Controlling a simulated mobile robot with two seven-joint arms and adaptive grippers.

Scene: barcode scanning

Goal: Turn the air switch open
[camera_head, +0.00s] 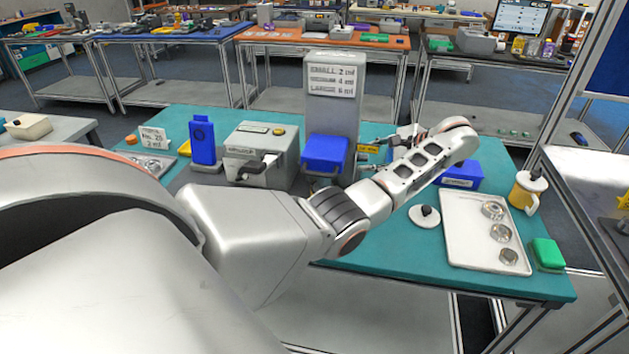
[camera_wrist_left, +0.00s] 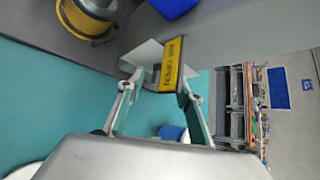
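The grey upright machine (camera_head: 333,100) stands at the back of the teal table. A yellow label (camera_head: 368,149) sticks out at its right side; its text seems to include "OPEN". In the left wrist view the label (camera_wrist_left: 172,64) is close ahead, with a small grey part (camera_wrist_left: 156,74) beside it that may be the switch. My left arm reaches across the table and bends back, so its gripper (camera_head: 392,140) is at the machine's right side. In the wrist view the left gripper (camera_wrist_left: 160,88) has its fingers apart, around the label area; contact cannot be told. My right gripper is not in view.
A blue bin (camera_head: 326,152) is on the machine's front. A grey box (camera_head: 262,155) and blue container (camera_head: 202,140) stand left. Right are a white tray (camera_head: 470,248) with metal rings, a yellow mug (camera_head: 524,192), a green block (camera_head: 548,253) and a blue box (camera_head: 459,176).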

